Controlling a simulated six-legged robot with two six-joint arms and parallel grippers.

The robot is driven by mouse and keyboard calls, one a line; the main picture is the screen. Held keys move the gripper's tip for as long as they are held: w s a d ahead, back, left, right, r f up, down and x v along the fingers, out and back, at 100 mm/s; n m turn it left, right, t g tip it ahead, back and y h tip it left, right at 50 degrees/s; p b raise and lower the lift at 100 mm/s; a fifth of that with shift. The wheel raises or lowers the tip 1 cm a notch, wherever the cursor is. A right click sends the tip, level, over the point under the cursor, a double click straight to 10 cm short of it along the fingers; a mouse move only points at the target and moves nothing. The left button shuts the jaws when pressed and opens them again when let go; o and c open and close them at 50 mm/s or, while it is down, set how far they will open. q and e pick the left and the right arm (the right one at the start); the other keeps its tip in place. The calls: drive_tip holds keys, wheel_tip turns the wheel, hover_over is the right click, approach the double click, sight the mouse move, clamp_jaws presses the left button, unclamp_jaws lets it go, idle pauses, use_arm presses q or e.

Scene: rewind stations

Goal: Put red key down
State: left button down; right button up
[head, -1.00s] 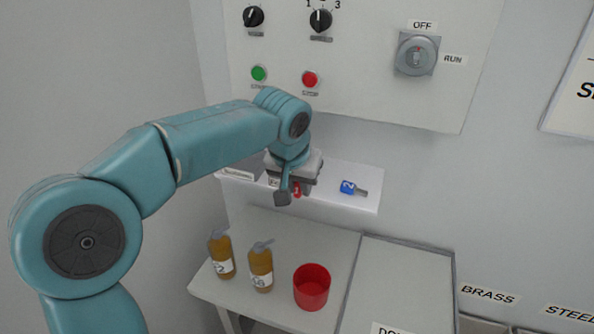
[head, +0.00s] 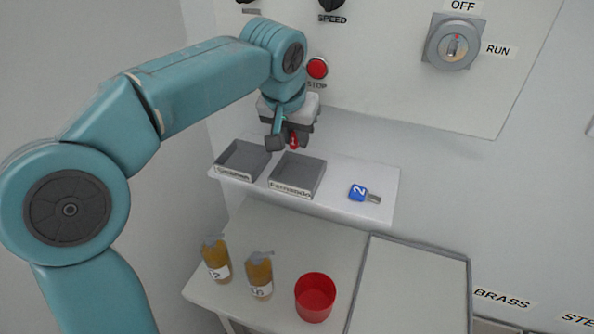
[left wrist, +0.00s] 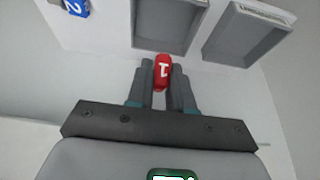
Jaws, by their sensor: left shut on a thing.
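The red key (left wrist: 163,72), marked 1, is held between the fingers of my left gripper (left wrist: 161,88) in the left wrist view. In the head view my left gripper (head: 284,142) holds the red key (head: 294,142) above the back of the white shelf (head: 340,199). Two grey trays stand on the shelf: the left tray (head: 243,158) and the tray labelled Fernando (head: 298,172). The key appears raised above the trays, not in either. A blue key (head: 358,192), marked 2, lies on the shelf to the right of the trays. My right gripper is not in view.
A panel with a red stop button (head: 317,68) and an OFF/RUN key switch (head: 455,44) is on the wall above. On the lower table are two amber bottles (head: 217,258) (head: 260,276) and a red cup (head: 315,298). The shelf beside the blue key is clear.

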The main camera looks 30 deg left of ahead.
use_arm(q)
hover_over(298, 179)
drive_tip(key=s, duration=0.1)
wheel_tip(298, 179, down, 6)
drive_tip(key=shift+s+d+f, duration=0.1)
drive_tip(key=shift+d, duration=0.05)
drive_tip(key=shift+s+d+f+b, duration=0.15)
drive_tip(key=shift+s+f, duration=0.1)
drive_tip(key=shift+f, duration=0.3)
drive_tip(key=shift+s+f+b, duration=0.15)
drive_tip(key=shift+s+f, duration=0.05)
drive_tip(key=shift+f, duration=0.7)
drive_tip(key=shift+w+f, duration=0.2)
drive_tip(key=shift+w, duration=0.2)
drive_tip(key=shift+s, duration=0.25)
drive_tip(key=shift+f+b, duration=0.15)
drive_tip(key=shift+b, duration=0.15)
drive_tip(key=c, duration=1.2)
unclamp_jaws()
drive_tip(key=shift+o, duration=0.9)
drive_tip(key=shift+w, duration=0.2)
drive_tip(key=shift+s, duration=0.2)
drive_tip(key=shift+r+p, duration=0.55)
drive_tip(key=a+v, duration=0.1)
drive_tip(key=v, duration=1)
drive_tip(key=shift+d+r, duration=0.2)
drive_tip(key=shift+d, duration=0.25)
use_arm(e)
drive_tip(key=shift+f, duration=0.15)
